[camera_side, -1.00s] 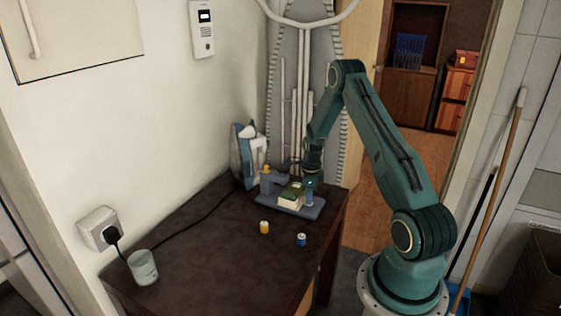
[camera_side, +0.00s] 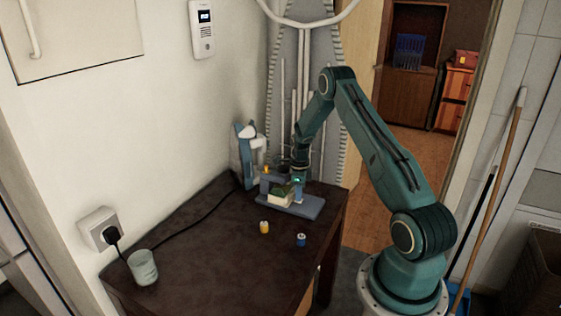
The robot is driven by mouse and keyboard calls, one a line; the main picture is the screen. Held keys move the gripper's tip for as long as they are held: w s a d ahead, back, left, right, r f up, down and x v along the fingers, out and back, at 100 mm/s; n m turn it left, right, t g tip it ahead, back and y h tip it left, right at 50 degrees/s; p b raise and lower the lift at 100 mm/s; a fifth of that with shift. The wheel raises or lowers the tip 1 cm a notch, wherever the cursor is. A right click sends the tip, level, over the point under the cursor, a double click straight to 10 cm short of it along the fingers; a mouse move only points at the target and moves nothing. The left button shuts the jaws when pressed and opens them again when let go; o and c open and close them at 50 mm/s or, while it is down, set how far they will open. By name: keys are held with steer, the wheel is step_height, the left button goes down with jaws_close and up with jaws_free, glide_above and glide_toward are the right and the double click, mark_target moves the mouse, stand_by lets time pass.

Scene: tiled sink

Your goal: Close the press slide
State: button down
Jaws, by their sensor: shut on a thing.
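The press (camera_side: 303,208) is a blue-grey fixture on the far part of the dark table, with a flat base and a raised frame at its left end. A cream and green block (camera_side: 281,200) sits on the base beside that frame. My gripper (camera_side: 298,190) is over the base, just right of the block, and is shut on the press slide (camera_side: 298,196). The slide is small and partly hidden by my gripper, so its exact contact with the block cannot be told.
A yellow cylinder (camera_side: 264,227) and a blue cylinder (camera_side: 301,240) stand in front of the press. An iron (camera_side: 246,155) stands behind it, its cord running to a wall socket. A pale cup (camera_side: 143,267) is at the near left. The table's middle is clear.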

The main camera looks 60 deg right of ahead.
steer(key=c, duration=1.4)
jaws_free()
steer(key=shift+w+r, duration=0.1)
steer(key=shift+w, duration=0.25)
steer(key=shift+o, duration=0.2)
steer(key=shift+s, duration=0.1)
step_height(320, 180, up, 14)
steer(key=shift+a, duration=0.1)
